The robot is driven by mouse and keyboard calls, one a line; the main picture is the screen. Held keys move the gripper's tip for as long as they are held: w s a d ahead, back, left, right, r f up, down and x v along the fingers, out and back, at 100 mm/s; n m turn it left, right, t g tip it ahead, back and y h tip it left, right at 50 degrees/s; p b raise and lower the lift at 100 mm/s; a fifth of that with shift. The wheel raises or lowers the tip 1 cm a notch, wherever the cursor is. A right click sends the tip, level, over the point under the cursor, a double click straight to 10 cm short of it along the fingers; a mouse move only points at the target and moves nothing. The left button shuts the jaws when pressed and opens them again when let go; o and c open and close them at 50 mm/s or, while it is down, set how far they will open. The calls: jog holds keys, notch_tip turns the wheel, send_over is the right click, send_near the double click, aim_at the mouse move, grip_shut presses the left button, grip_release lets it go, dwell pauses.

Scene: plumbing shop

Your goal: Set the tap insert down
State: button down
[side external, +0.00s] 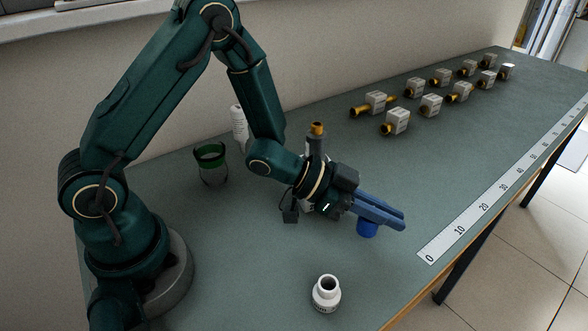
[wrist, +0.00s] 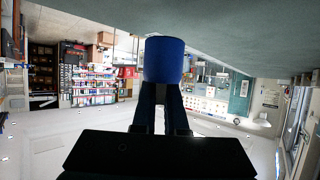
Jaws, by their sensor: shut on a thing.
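My gripper (side external: 397,222) with its blue fingers is low over the green bench, reaching right. The fingers also show in the wrist view (wrist: 160,95), closed together at a blue cylindrical piece, which I take to be the tap insert (wrist: 164,58). In the side view the blue piece (side external: 367,229) shows just below the fingers, its upper part hidden by them. It looks upright. I cannot tell whether its underside touches the bench.
An open white bottle (side external: 326,293) stands at the front of the bench (side external: 265,250). A green-rimmed glass (side external: 210,163) and a white bottle (side external: 239,124) stand behind. Several boxed brass fittings (side external: 397,121) sit at the back right. A ruler strip (side external: 485,207) lines the front edge.

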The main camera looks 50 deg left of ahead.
jog(key=shift+f, duration=1.7)
jog(key=c, duration=1)
grip_release()
jog(key=shift+f, duration=0.1)
jog(key=shift+o, duration=0.2)
jog(key=shift+a+r, duration=0.1)
jog(key=shift+r, duration=0.1)
jog(key=v, duration=1)
jog(key=shift+s+a, duration=0.1)
jog(key=shift+v, duration=0.8)
jog(key=shift+s, duration=0.1)
